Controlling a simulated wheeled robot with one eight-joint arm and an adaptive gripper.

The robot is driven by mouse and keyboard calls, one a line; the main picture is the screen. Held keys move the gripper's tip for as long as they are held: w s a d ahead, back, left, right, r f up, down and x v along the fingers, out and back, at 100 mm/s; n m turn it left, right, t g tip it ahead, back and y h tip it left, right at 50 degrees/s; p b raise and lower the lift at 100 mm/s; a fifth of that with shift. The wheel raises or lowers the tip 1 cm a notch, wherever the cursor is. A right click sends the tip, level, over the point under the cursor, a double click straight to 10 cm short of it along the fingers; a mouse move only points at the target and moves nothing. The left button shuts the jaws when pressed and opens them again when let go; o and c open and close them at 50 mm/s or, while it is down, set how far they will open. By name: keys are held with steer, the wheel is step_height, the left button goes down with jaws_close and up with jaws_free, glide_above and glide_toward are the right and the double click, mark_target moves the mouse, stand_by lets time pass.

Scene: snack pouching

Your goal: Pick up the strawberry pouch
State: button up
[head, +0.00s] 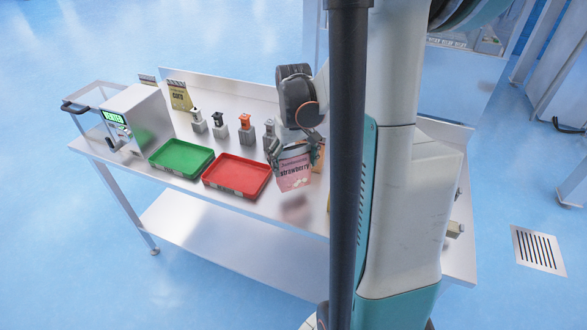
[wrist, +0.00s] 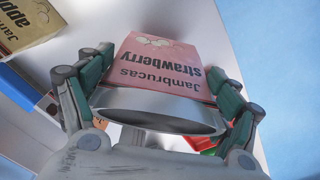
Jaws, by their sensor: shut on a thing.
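The strawberry pouch (head: 294,174) is pink with dark lettering. In the head view it is held up in my gripper (head: 296,150), above the table, with a faint dark reflection on the steel below it. In the wrist view the strawberry pouch (wrist: 168,62) stands between the two green-padded fingers of my gripper (wrist: 160,92), and its lettering appears upside down. The fingers are shut on its sides.
A red tray (head: 237,190) and a green tray (head: 182,174) lie left of the pouch on the steel table (head: 150,187). Several small dispensers (head: 220,125) stand behind them. A corn pouch (head: 180,95) leans at the back. An apple pouch (wrist: 30,22) shows in the wrist view.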

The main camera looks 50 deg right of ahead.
step_height(320, 180, up, 15)
steer(key=p, duration=0.3)
steer(key=shift+p, duration=0.4)
